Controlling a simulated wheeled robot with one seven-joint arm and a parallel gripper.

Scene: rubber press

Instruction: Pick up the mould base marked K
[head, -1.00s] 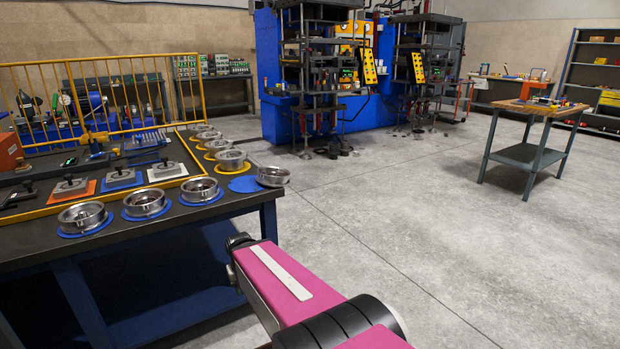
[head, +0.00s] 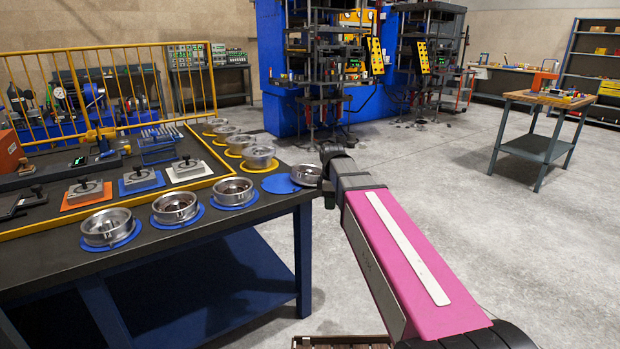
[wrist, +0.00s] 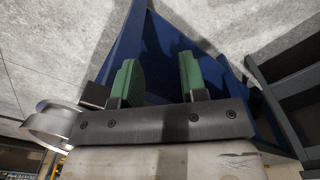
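Several round silver metal mould bases stand along the edges of the dark workbench. No letter K is legible on any of them. Others stand on blue discs, such as this front mould base (head: 108,228). The end of my arm is just right of the corner base in the head view and partly covers it. In the wrist view, my gripper (wrist: 157,78) has its two green fingers apart with nothing between them. A shiny metal ring (wrist: 50,130) shows left of the fingers, outside them.
The workbench (head: 60,265) has a blue frame and a yellow-edged area holding plates with handles. A yellow fence (head: 110,90) stands behind it. Blue presses (head: 275,75) stand at the back. A small table (head: 545,145) is at right. The floor between is clear.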

